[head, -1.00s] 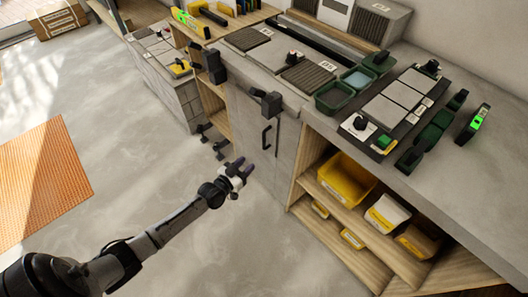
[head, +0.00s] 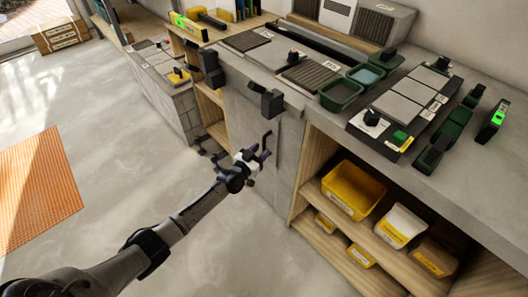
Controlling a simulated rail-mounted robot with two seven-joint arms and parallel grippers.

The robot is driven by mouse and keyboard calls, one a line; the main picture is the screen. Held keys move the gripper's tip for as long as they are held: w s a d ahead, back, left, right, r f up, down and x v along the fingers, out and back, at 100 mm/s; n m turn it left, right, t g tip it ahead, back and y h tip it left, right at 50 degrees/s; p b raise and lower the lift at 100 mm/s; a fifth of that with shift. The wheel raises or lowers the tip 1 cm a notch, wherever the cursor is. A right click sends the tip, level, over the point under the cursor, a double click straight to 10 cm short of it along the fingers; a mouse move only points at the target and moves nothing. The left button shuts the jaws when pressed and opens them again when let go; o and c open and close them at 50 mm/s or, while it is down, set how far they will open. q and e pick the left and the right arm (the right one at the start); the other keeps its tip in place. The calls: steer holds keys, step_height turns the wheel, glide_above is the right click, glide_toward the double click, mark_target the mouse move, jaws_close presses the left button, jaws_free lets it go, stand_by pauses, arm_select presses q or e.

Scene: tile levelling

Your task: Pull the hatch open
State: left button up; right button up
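The hatch (head: 245,122) is a grey panel in the front of the counter and looks closed. Its upright black handle (head: 267,140) is near the panel's right edge. My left gripper (head: 258,154) is at the handle's lower part, with its fingers spread and dark tips toward the panel. The fingers overlap the handle in the picture; I cannot tell whether they touch it. Part of the lower hatch is hidden behind the gripper. My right gripper is not in view.
Right of the hatch, an open wooden shelf holds yellow bins (head: 352,190). Black blocks (head: 272,102) jut from the counter edge above the hatch. Green trays (head: 341,95) and tiles lie on the counter. The floor (head: 130,170) in front is clear, with an orange mat (head: 38,190) at left.

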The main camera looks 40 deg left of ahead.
arm_select(q)
steer(key=shift+w+b, duration=0.55)
steer(key=shift+w, duration=0.75)
jaws_close()
